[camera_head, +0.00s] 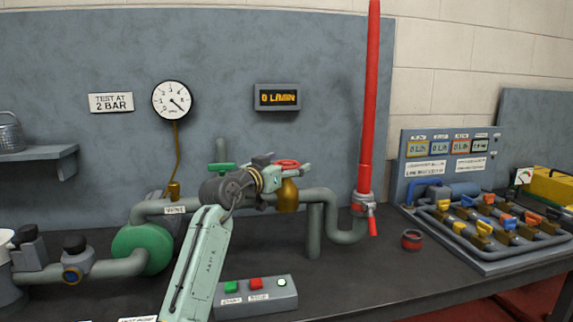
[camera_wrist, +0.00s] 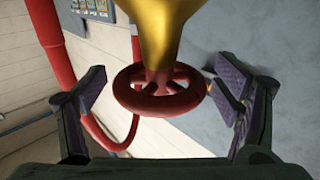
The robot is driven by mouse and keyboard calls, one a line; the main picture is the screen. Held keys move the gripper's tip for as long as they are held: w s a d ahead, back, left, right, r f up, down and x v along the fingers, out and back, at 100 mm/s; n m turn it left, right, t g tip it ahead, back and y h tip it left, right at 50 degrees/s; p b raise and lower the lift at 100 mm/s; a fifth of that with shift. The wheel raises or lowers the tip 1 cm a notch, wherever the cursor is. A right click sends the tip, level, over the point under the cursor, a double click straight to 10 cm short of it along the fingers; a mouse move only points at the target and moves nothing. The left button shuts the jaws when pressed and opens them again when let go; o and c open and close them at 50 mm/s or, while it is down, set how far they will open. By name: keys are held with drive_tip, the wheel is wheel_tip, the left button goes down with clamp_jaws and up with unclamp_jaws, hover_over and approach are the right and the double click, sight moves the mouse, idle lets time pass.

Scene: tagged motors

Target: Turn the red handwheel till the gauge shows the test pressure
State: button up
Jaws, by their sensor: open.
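The red handwheel (camera_wrist: 160,107) shows in the wrist view below a brass valve body (camera_wrist: 158,30). It sits between the spread fingers of my gripper (camera_wrist: 163,92), with a gap on each side. In the head view the handwheel (camera_head: 287,163) is partly hidden by my gripper (camera_head: 274,178), on the pipe above the brass body (camera_head: 288,197). The round white gauge (camera_head: 171,100) has its needle pointing to the lower right, well past the top of the scale; the exact value is hard to read. A sign (camera_head: 111,102) reads TEST AT 2 BAR.
A display (camera_head: 277,97) reads 0 L/MIN. A tall red tube (camera_head: 370,90) stands right of the wheel, with a red lever (camera_head: 373,225) at its foot. A green-red button box (camera_head: 256,297) lies in front. A green pump (camera_head: 143,249) stands left. A valve board (camera_head: 490,225) is at right.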

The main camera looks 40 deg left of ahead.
drive_tip(key=shift+c, duration=0.4)
drive_tip(key=c, duration=1.1)
drive_tip(key=shift+d+n+y, duration=0.1)
drive_tip(key=shift+n+y, duration=0.2)
drive_tip(key=shift+y, duration=0.2)
